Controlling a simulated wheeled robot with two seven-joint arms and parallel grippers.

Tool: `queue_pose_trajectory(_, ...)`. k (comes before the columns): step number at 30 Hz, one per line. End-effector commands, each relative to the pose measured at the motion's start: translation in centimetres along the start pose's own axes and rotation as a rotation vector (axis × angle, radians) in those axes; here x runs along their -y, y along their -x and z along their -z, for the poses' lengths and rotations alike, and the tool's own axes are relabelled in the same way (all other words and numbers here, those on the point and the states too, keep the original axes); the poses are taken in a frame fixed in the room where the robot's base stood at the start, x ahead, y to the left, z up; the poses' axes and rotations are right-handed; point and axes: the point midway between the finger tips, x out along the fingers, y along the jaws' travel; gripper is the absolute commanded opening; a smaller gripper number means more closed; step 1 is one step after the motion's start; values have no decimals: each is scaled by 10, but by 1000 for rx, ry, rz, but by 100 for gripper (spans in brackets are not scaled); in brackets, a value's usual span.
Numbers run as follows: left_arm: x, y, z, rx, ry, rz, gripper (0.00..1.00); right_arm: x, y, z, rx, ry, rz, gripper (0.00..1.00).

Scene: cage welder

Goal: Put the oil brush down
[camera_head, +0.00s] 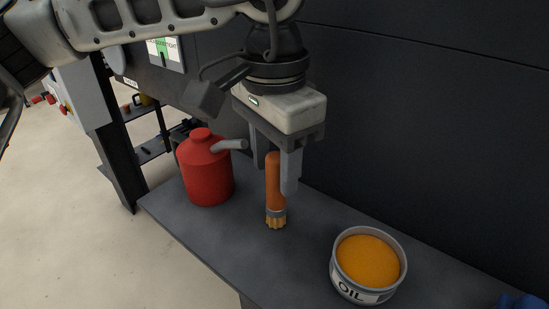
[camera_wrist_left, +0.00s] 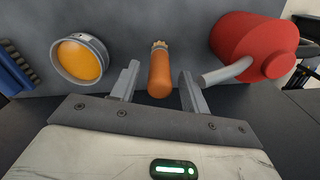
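The oil brush (camera_head: 274,185) has an orange handle and yellowish bristles. It stands upright, bristles down, on the dark shelf (camera_head: 240,245) between the red can and the oil tin. It also shows in the left wrist view (camera_wrist_left: 160,72). My left gripper (camera_head: 273,172) points down over the brush. Its fingers stand on either side of the handle, and in the left wrist view there is a gap on both sides, so it is open and not touching the brush. My right gripper is in neither view.
A red oil can (camera_head: 207,172) with a grey spout stands left of the brush. An open tin of orange oil (camera_head: 368,262) labelled OIL stands to the right. A dark wall (camera_head: 420,140) rises behind the shelf. A blue object (camera_head: 525,301) shows at the lower right corner.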

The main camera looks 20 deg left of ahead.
Motion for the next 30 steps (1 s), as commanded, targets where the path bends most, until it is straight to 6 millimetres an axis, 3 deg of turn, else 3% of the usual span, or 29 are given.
queue_pose_trajectory(5,0,10,1,-2,0,0,46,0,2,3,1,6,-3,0)
queue_pose_trajectory(15,0,80,1,-4,0,0,46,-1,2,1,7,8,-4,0)
queue_pose_trajectory(21,0,112,1,-1,0,0,46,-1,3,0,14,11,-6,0)
queue_pose_trajectory(30,0,124,0,0,0,0,46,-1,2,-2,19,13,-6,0)
